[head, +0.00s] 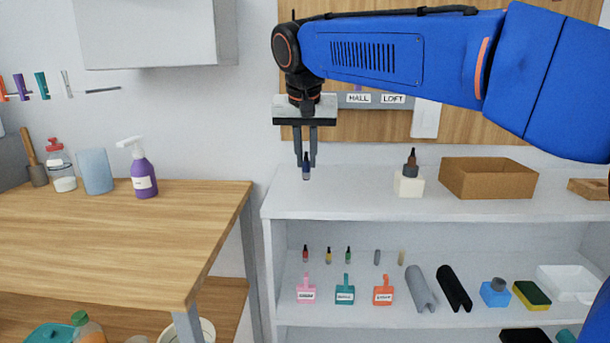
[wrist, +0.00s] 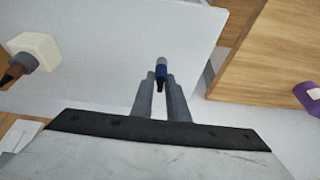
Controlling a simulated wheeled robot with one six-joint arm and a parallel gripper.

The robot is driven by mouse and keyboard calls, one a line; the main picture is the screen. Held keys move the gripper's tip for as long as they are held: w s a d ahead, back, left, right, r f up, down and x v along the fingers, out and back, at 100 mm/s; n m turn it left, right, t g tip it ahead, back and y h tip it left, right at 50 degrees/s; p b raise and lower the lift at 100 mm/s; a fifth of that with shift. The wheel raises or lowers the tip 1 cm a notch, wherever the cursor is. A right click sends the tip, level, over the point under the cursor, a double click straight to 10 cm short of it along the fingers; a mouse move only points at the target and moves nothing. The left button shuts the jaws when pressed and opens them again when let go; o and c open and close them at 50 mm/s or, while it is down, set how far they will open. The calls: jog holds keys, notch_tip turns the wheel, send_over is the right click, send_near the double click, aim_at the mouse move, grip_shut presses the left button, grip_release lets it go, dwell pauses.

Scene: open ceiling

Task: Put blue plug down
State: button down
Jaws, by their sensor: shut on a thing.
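The blue plug (head: 306,172) is a small dark blue piece with a paler end, held upright between the fingertips of my gripper (head: 306,158). My gripper is shut on it, above the left end of the shelf unit's white top (head: 345,190). In the wrist view the blue plug (wrist: 161,70) shows at the tips of the two grey fingers (wrist: 161,85), with the white top behind it. Whether the plug's lower end touches the top is hard to tell.
A white block with a brown-tipped piece (head: 409,181) and a cardboard box (head: 488,178) stand right on the top. Left is a wooden table (head: 120,225) with a purple spray bottle (head: 141,172). The shelf below holds plugs and tags. The top's left end looks clear.

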aim_at(307, 165)
jog(key=shift+d+f, duration=0.1)
jog(key=shift+f, duration=2.05)
jog(key=shift+f, duration=0.1)
jog(key=c, duration=1.7)
grip_release()
jog(key=v, duration=1.2)
jog(key=s+d+f, duration=0.5)
jog(key=d+f, duration=0.1)
jog(key=d, duration=0.4)
jog(key=s+d+f, duration=0.4)
jog(key=d+f, duration=0.2)
jog(key=d, duration=0.3)
jog(key=shift+n, duration=0.4)
jog(key=s+d+f, duration=0.3)
jog(key=s+f, duration=0.2)
jog(key=f, duration=0.2)
jog(key=s+d+f, duration=0.4)
jog(key=s+f, duration=0.2)
jog(key=f, duration=0.1)
jog(key=s+d+f, duration=0.4)
jog(key=s+f, duration=0.1)
jog(key=f, duration=0.2)
jog(key=shift+s, duration=0.3)
